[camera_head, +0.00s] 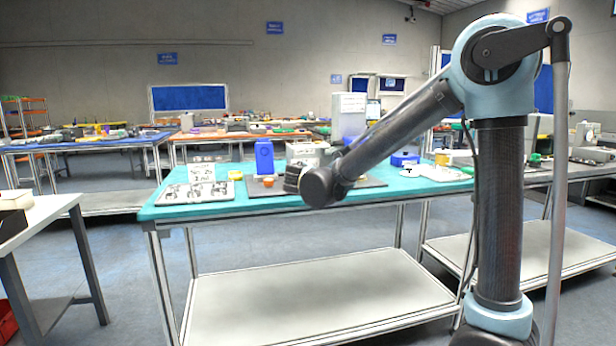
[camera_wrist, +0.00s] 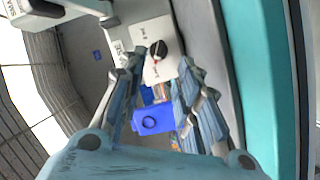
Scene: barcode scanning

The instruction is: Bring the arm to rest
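My arm reaches over the teal-topped table (camera_head: 220,209) in the head view, its dark end low above the near edge. My gripper is mostly hidden behind the arm there. In the wrist view my gripper (camera_wrist: 161,62) has its two fingers spread apart, with nothing held between them. Beyond the gap a blue container (camera_wrist: 153,119) and a white box-like surface with a dark and red round part (camera_wrist: 158,49) show, apart from the fingers as far as I can tell.
On the table stand a blue box (camera_head: 264,157), a white tray of metal parts (camera_head: 194,193) and several small items. A white table (camera_head: 40,216) is at the left. More workbenches fill the back. Open floor (camera_head: 115,255) lies left of the teal table.

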